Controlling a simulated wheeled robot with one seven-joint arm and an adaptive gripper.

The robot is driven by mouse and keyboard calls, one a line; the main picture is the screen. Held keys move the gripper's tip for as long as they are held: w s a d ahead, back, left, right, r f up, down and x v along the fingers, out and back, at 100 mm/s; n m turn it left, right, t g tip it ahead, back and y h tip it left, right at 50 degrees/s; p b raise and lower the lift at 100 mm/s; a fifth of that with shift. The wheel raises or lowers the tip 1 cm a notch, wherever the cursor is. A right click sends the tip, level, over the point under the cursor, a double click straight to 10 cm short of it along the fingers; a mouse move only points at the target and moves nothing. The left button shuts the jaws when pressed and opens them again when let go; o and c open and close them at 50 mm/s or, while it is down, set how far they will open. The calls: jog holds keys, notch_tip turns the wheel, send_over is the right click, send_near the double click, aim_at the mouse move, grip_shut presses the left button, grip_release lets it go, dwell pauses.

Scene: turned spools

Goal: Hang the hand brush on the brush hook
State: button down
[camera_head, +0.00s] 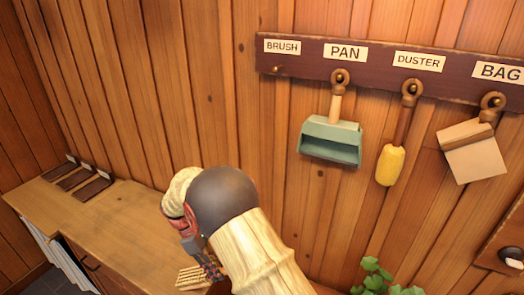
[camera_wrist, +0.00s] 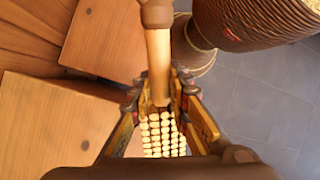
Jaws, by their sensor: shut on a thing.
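My gripper (camera_wrist: 161,98) is shut on the hand brush (camera_wrist: 158,62), with the wooden handle between its fingers in the wrist view. The handle runs up to a wider knob at the top edge, and rows of pale bristle tufts show below the fingers. In the head view the brush's bristles (camera_head: 190,275) show low beside the cabinet top; my arm hides most of the rest. The brush hook (camera_head: 277,69) is a small peg under the BRUSH label, at the left end of the dark wall rail, and is empty. My gripper is well below and left of it.
The green pan (camera_head: 331,140), yellow duster (camera_head: 390,165) and bag (camera_head: 473,150) hang on the rail (camera_head: 370,68) to the right. A wooden cabinet top (camera_head: 95,215) is at left. A leafy plant (camera_head: 385,280) is at the bottom. A brown ribbed container (camera_wrist: 245,25) stands at upper right in the wrist view.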

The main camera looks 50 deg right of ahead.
jog(key=s+d+r+n+h+p, duration=0.1)
jog(key=d+r+n+h+p, duration=0.15)
jog(key=d+r+h, duration=0.35)
jog(key=s+d+r+n+h+p, duration=0.1)
jog(key=s+d+r+n+p, duration=0.2)
jog(key=r, duration=0.5)
jog(key=w+d+r+n+t+h+p, duration=0.1)
jog(key=d+r+n+t+h+p, duration=0.2)
jog(key=r, duration=0.9)
jog(key=w+d+r+n+t+h+p, duration=0.1)
jog(key=d+r+t+h+p, duration=0.2)
jog(key=r, duration=0.9)
jog(key=w+d+r+n+t+h+p, duration=0.1)
jog(key=d+r+n+h+p, duration=0.25)
jog(key=r, duration=0.85)
jog(key=w+d+f+m+b, duration=0.1)
jog(key=w+d+f+b, duration=0.1)
jog(key=d, duration=0.9)
jog(key=shift+w+m, duration=0.25)
jog(key=shift+m, duration=0.05)
jog(key=shift+a, duration=0.1)
jog(key=c, duration=1.7)
grip_release()
jog(key=shift+o, duration=0.4)
